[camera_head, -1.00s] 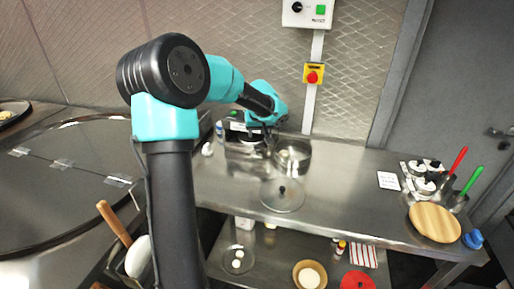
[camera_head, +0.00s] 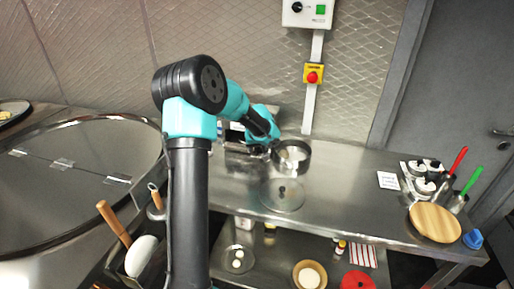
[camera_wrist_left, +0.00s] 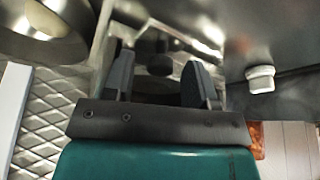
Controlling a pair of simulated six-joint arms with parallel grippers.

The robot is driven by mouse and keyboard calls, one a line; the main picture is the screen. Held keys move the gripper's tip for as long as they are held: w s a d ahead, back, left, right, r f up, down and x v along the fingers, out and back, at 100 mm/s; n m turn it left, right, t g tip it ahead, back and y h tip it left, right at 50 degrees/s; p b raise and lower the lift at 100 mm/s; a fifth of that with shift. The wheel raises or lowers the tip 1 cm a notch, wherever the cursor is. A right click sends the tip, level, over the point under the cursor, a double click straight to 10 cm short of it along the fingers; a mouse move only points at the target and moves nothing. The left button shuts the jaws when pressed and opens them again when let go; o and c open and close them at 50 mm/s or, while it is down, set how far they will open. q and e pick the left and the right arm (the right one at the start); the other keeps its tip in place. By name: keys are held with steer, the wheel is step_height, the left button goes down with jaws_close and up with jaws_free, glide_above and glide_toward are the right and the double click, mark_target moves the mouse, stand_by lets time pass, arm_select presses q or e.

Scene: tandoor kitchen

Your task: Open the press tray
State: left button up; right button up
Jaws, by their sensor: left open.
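The press (camera_head: 236,146), a low metal unit, stands at the back left of the steel counter. My left arm hides much of it, and I cannot make out its tray clearly. My left gripper (camera_head: 268,149) is at the press's right side, close to a round steel pot (camera_head: 293,165). In the left wrist view, the gripper (camera_wrist_left: 157,85) has its two dark fingers spread apart. A blurred dark, rounded part (camera_wrist_left: 159,62) shows in the gap beyond them. I cannot tell whether the fingers touch it. My right gripper is out of view.
A round lid (camera_head: 282,195) lies on the counter in front of the pot. A wooden board (camera_head: 435,222) and sauce pots (camera_head: 427,178) stand at the right. The large round tandoor top (camera_head: 70,180) is at the left.

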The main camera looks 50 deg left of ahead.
arm_select(q)
steer(key=shift+c, duration=0.4)
jaws_close()
